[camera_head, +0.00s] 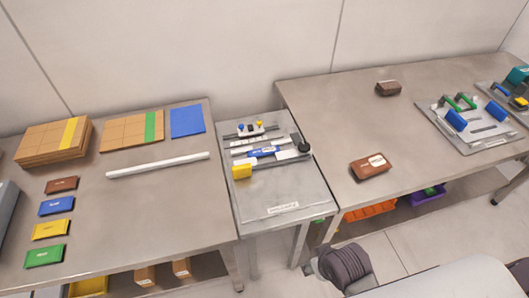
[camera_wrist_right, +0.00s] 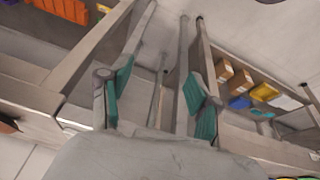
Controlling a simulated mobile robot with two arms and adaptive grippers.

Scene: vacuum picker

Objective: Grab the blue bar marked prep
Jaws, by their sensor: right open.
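A flat blue bar (camera_head: 56,205) with a small white label lies on the left table, in a column between a brown bar (camera_head: 62,185) and a yellow bar (camera_head: 51,229). A green bar (camera_head: 44,255) lies at the near end. The label is too small to read. Another blue piece with white marks (camera_head: 263,152) sits on the middle stand, its text also unreadable. My right gripper (camera_wrist_right: 160,92) shows in the right wrist view with its teal finger pads wide apart and nothing between them, away from the bars. My left gripper is in neither view.
The left table (camera_head: 150,215) also holds brown boards, a blue sheet (camera_head: 187,121) and a white rod (camera_head: 158,165). The middle stand (camera_head: 275,195) carries a fixture. The right table (camera_head: 330,110) holds brown blocks and a fixture plate (camera_head: 450,140). Bins and boxes sit below.

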